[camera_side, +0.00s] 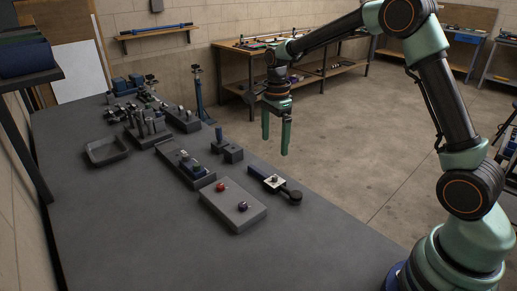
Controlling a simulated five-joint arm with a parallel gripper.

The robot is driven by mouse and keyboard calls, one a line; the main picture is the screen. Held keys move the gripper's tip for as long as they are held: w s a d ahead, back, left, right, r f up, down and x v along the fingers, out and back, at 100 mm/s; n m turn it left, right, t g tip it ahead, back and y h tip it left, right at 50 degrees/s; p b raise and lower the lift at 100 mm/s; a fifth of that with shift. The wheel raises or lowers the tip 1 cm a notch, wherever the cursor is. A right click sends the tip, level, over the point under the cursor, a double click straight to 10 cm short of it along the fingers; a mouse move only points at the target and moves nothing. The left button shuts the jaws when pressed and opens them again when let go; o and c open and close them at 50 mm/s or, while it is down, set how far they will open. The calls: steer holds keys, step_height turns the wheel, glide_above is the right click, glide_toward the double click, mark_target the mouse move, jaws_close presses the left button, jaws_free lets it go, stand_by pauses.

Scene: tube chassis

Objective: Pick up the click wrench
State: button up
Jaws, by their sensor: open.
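A long dark tool with a rounded end, which looks like the click wrench (291,193), lies near the right edge of the dark table (120,230). A small pale square piece (273,182) shows at its middle, and I cannot tell whether it is part of the tool. My gripper (275,144) hangs fingers down, above and behind the tool in the picture. Its two green fingers are apart with nothing between them.
A grey block (233,211) with a red and a dark knob sits left of the tool. A tray of parts (186,177), a dark block (233,153) and a shallow empty tray (106,152) lie farther back. The front of the table is clear.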

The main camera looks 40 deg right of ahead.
steer(key=n, duration=2)
glide_above(272, 179)
steer(key=w, duration=0.1)
step_height(272, 179, down, 8)
steer(key=shift+d+f, duration=0.1)
steer(key=shift+d, duration=0.05)
steer(key=shift+s+d+f, duration=0.1)
steer(key=shift+s+f, duration=0.05)
steer(key=shift+f, duration=1.25)
steer(key=shift+s+d+f, duration=0.1)
steer(key=shift+f, duration=1.25)
steer(key=shift+r, duration=0.1)
jaws_close()
